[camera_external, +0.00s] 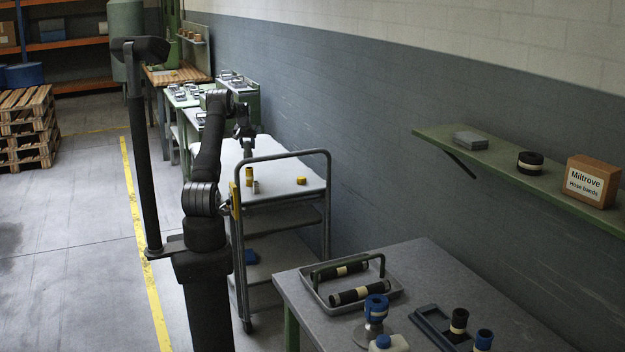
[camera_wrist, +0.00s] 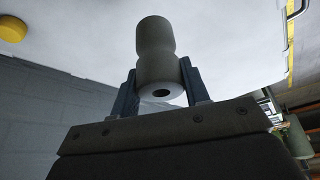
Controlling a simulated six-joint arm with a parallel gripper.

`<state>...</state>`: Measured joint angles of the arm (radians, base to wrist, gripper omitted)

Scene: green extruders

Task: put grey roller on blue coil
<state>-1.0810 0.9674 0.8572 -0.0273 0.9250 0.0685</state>
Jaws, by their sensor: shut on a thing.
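My gripper (camera_wrist: 158,82) is shut on a grey roller (camera_wrist: 155,48), a waisted cylinder with a pale end and a dark hole, in the wrist view. The dark fingers grip it on both sides. In the external view my gripper (camera_external: 246,143) is above the white-topped trolley (camera_external: 285,160); the held roller is too small to make out there. A blue spool-like piece (camera_external: 376,303), which looks like the blue coil, stands on a metal base on the grey table at the front, far from my gripper.
On the trolley stand a yellow piece (camera_external: 249,176), a small grey piece (camera_external: 256,187) and another yellow piece (camera_external: 301,180). The trolley's dark handle rail (camera_external: 285,154) rises nearby. The grey table (camera_external: 440,270) holds a tray with black rollers and a dark rack.

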